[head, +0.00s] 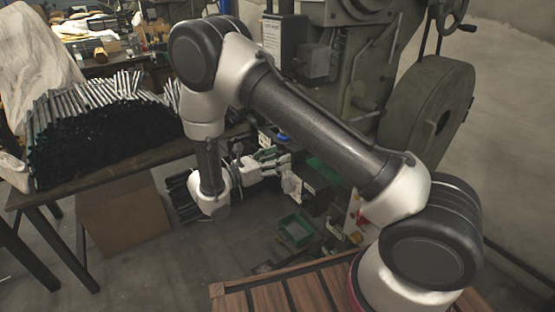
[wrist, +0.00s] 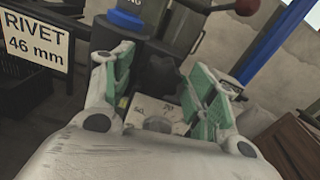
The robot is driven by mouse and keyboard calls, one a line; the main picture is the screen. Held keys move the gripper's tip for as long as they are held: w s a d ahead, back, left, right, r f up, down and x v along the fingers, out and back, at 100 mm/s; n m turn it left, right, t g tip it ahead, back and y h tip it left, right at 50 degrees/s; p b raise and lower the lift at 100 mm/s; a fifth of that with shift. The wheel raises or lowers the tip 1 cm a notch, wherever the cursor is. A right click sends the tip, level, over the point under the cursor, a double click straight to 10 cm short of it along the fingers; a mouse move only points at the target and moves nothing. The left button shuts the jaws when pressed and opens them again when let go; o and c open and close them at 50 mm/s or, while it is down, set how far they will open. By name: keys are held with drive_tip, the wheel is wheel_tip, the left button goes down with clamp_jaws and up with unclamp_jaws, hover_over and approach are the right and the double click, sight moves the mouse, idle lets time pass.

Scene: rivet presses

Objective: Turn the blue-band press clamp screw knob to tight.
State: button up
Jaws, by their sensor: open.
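The press (head: 345,85) stands behind my arm in the head view. Its blue band (wrist: 127,20) shows at the top of the wrist view, and a small blue patch shows in the head view (head: 282,137). My gripper (wrist: 165,80) is open, its green-padded fingers apart; it also shows beside the press in the head view (head: 270,160). A pale lettered plate (wrist: 150,111) with a grey round part lies between the fingers. A dark block-like shape (wrist: 158,75) stands beyond it. I cannot tell clearly which part is the knob, or its setting.
A sign reading RIVET 46 mm (wrist: 35,42) is at left. A red ball handle (wrist: 248,6) and a blue post (wrist: 270,45) are at upper right. A table (head: 115,178) with many rods stands left. A green bin (head: 295,230) sits low by the press.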

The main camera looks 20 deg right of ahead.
drive_tip(key=shift+d, duration=0.15)
drive_tip(key=c, duration=1)
drive_tip(key=shift+c, duration=0.2)
